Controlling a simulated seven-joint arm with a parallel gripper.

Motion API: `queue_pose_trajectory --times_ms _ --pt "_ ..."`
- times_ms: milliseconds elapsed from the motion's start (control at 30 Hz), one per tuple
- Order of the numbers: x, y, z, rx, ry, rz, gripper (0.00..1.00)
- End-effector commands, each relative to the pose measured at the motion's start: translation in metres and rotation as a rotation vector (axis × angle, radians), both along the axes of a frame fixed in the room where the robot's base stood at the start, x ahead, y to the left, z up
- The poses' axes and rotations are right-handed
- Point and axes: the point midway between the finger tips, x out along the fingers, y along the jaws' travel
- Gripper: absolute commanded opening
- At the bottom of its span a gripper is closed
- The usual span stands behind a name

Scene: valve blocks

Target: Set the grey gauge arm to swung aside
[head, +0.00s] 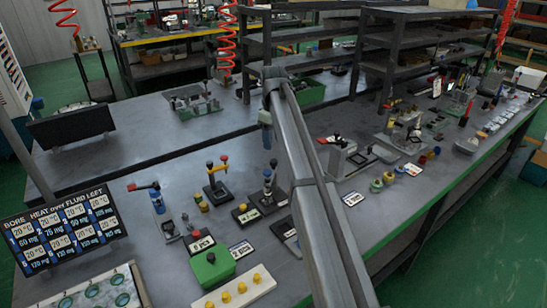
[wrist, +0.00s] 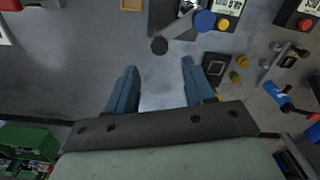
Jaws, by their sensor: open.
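The grey gauge arm (wrist: 182,28) shows at the top of the wrist view, running from a blue round cap (wrist: 205,20) to a dark round knob (wrist: 159,45). It sits over a dark base plate whose upper part is cut off by the frame. In the head view this appears to be the small blue-topped fixture (head: 267,180) left of my arm, where the arm's angle is hard to read. My gripper (wrist: 158,75) is open and empty, with the knob just beyond its fingertips in the picture, apart from them. In the head view my gripper (head: 266,138) hangs above the bench behind that fixture.
A yellow-handled lever block (head: 217,178) and a blue valve with a red handle (head: 156,200) stand left of the fixture. A green box (head: 212,268) is in front.

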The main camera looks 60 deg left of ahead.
Motion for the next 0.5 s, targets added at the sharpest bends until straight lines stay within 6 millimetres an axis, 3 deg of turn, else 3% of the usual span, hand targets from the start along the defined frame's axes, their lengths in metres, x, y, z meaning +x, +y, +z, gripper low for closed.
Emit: queue_pose_trajectory --times_ms 300,500 --pt "0.0 -0.001 -0.053 0.0 0.0 0.0 0.53" --pt "0.0 0.0 -0.07 0.001 -0.001 0.0 0.53"
